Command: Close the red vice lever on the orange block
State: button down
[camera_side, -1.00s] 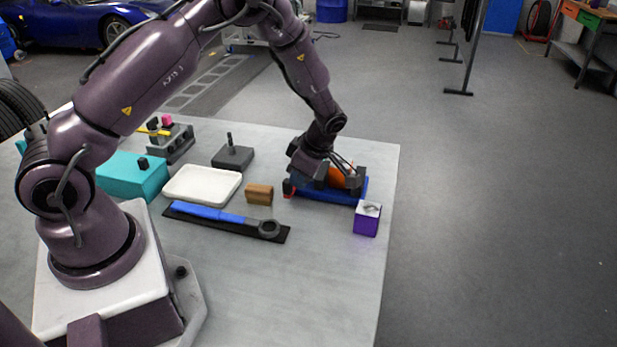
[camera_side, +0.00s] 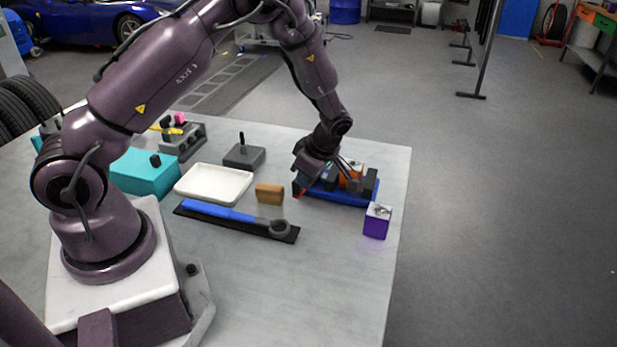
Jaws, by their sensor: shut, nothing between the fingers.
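The orange block (camera_side: 352,171) sits between the dark jaws of the vice, partly hidden by my gripper. The vice has a blue base (camera_side: 345,197) and stands near the right edge of the table. My gripper (camera_side: 348,182) is shut and empty, reaching down over the vice just in front of the orange block. I cannot tell whether it touches the lever or the block.
A purple cube (camera_side: 376,224) stands right of the vice. A wooden block (camera_side: 269,194), a white tray (camera_side: 214,184), a blue wrench (camera_side: 222,211) on a black mat, a dark block with a post (camera_side: 244,157) and a teal box (camera_side: 146,174) lie to the left. The table front is clear.

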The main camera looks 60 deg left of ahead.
aim_at(293, 181)
jog(key=s+a+m, duration=0.1)
jog(key=m, duration=0.1)
jog(key=s+a+m+t, duration=0.1)
jog(key=shift+s+a+m+y, duration=0.1)
jog(key=shift+a+m+y, duration=0.05)
jog(key=shift+m+y, duration=0.2)
jog(key=a+m+t, duration=0.1)
jog(key=m, duration=0.1)
jog(key=s+a+m+t, duration=0.1)
jog(key=a+m, duration=0.1)
jog(key=shift+s+a+m, duration=0.15)
jog(key=shift+a+m, duration=0.05)
jog(key=shift+m, duration=0.05)
jog(key=a+m+t, duration=0.1)
jog(key=a+m, duration=0.1)
jog(key=shift+m, duration=0.3)
jog(key=shift+w+a, duration=0.2)
jog(key=shift+a, duration=1.05)
jog(key=shift+d, duration=0.1)
